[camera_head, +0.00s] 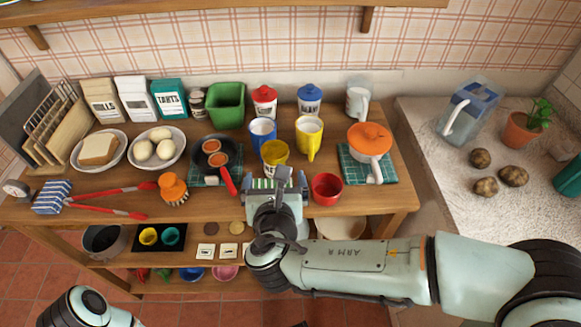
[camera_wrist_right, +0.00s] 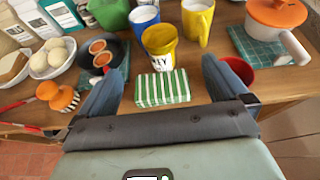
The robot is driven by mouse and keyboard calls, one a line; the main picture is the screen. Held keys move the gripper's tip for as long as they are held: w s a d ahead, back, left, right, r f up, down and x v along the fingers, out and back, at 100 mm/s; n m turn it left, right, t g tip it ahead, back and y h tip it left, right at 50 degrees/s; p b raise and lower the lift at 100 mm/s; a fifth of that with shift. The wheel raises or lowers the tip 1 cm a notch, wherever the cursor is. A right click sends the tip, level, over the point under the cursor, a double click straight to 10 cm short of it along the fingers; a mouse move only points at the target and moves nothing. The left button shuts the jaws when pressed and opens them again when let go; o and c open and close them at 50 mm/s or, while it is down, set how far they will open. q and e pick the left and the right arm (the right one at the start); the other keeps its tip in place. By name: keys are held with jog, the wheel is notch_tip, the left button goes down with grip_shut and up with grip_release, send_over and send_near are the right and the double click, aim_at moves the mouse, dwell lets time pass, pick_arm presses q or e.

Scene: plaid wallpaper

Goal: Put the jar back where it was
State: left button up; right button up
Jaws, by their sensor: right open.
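A yellow-lidded jar (camera_head: 274,152) with a white label stands upright near the front of the wooden table; it also shows in the right wrist view (camera_wrist_right: 160,54). My right gripper (camera_wrist_right: 163,70) is open, its fingers pointing toward the jar from the front edge. A green-and-white striped box (camera_wrist_right: 162,90) lies between or below the fingers, in front of the jar. The fingers do not visibly touch the jar. A red-lidded jar (camera_head: 264,101) and a blue-lidded jar (camera_head: 310,98) stand farther back. My left gripper is out of view; only part of that arm shows at bottom left.
A blue mug (camera_head: 262,132) and yellow mug (camera_head: 309,138) stand behind the jar. A red bowl (camera_head: 326,189) is close on the right, a pan (camera_head: 212,153) on the left. An orange-lidded pot (camera_head: 369,139) sits on a green mat. A gap lies between the red-lidded and blue-lidded jars.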

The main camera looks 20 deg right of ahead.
aim_at(275, 150)
jog(key=x, duration=1.3)
jog(key=shift+w+f, duration=0.1)
grip_shut()
